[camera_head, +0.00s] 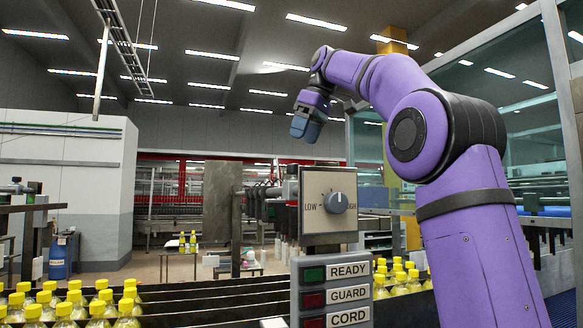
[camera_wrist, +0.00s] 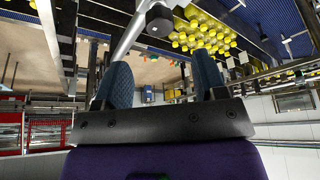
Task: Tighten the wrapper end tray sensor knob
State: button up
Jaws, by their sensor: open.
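No name for the knob can be read. My gripper (camera_head: 306,129) is raised above and a little left of the panel, fingers pointing down, apart from the knob. In the wrist view its two blue fingers stand wide apart with nothing between them (camera_wrist: 163,82).
Below the panel is a grey label board (camera_head: 333,285) reading READY, GUARD and CORD. Yellow-capped bottles (camera_head: 75,305) line lanes with dark rails (camera_head: 190,300) at the lower left. More bottles (camera_head: 402,278) stand right of the board. Open air surrounds my gripper.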

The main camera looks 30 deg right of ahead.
aim_at(293, 166)
jog(key=x, duration=0.9)
jog(key=shift+s, duration=0.1)
jog(key=shift+c, duration=0.2)
jog(key=c, duration=0.9)
